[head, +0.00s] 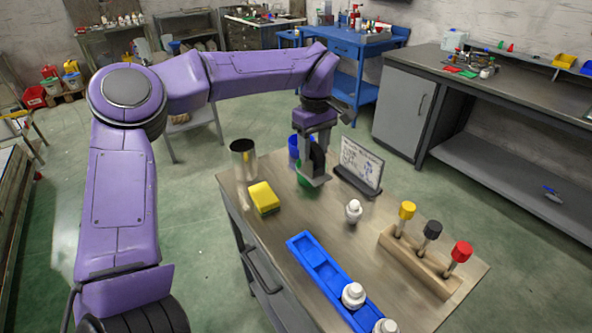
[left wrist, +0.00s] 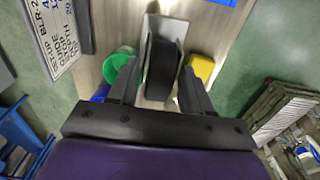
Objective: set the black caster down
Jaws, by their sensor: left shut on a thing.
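The black caster (left wrist: 163,72) has a dark wheel and a flat pale metal plate, seen at the top of the left wrist view. My left gripper (head: 316,158) is shut on the caster, with a finger on each side of the wheel. In the head view the caster (head: 318,157) is upright with its plate at the bottom, over the far part of the workbench (head: 300,222). I cannot tell whether the plate touches the bench top. My right gripper is not in view.
Close around the caster are a green cup (head: 304,181), a blue cup (head: 293,148) and a sign (head: 361,164). A metal cup (head: 243,160), yellow sponge (head: 264,198), white bottle (head: 353,212), blue tray (head: 325,272) and wooden rack (head: 420,262) also stand on the bench.

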